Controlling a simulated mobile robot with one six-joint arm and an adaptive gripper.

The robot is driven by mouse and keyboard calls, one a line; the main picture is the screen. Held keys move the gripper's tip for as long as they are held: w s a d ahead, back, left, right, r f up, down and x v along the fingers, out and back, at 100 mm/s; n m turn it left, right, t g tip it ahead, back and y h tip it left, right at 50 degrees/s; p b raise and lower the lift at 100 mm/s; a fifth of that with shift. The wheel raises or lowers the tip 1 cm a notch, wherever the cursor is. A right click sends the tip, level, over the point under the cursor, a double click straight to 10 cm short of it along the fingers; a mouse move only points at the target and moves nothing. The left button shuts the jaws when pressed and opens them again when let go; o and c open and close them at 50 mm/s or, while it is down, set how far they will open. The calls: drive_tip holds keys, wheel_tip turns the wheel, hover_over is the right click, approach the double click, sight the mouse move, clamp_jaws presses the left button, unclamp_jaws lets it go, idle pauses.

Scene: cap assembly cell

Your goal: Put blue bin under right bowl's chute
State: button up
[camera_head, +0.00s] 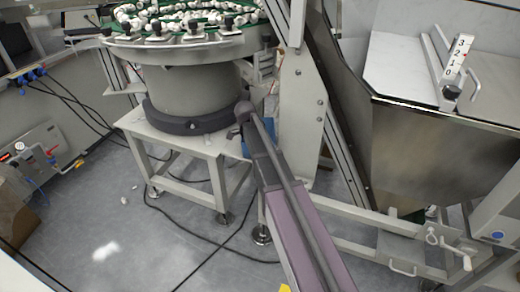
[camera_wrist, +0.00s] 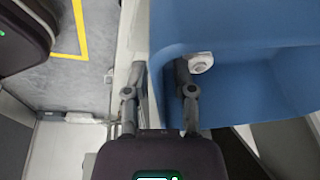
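The blue bin (camera_wrist: 235,30) fills the upper right of the wrist view. A small white part (camera_wrist: 201,62) lies in it. My gripper (camera_wrist: 159,72) has one finger outside the bin's left wall and the other inside it. The fingers are partly closed and appear shut on this wall. The bowl feeder (camera_head: 193,92) stands at the upper left. I cannot make out its chute.
The feeder stands on a white frame table (camera_head: 180,145) with open legs. A steel hopper (camera_head: 435,145) on a white frame is at the right. Black cables (camera_head: 200,236) and small white parts lie on the grey floor. A control panel (camera_head: 40,155) is at the left.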

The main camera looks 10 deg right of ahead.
drive_tip(key=shift+r, duration=0.15)
idle(0.3)
drive_tip(key=p+v, duration=1.1)
drive_tip(key=v, duration=0.1)
drive_tip(key=shift+p, duration=0.4)
idle(0.8)
drive_tip(key=s+d+n+y, duration=0.1)
drive_tip(key=s+n+y, duration=0.2)
drive_tip(key=s+n, duration=1.7)
drive_tip(key=shift+s+f+n, duration=0.35)
drive_tip(key=shift+s+n, duration=0.05)
drive_tip(key=shift+s, duration=0.7)
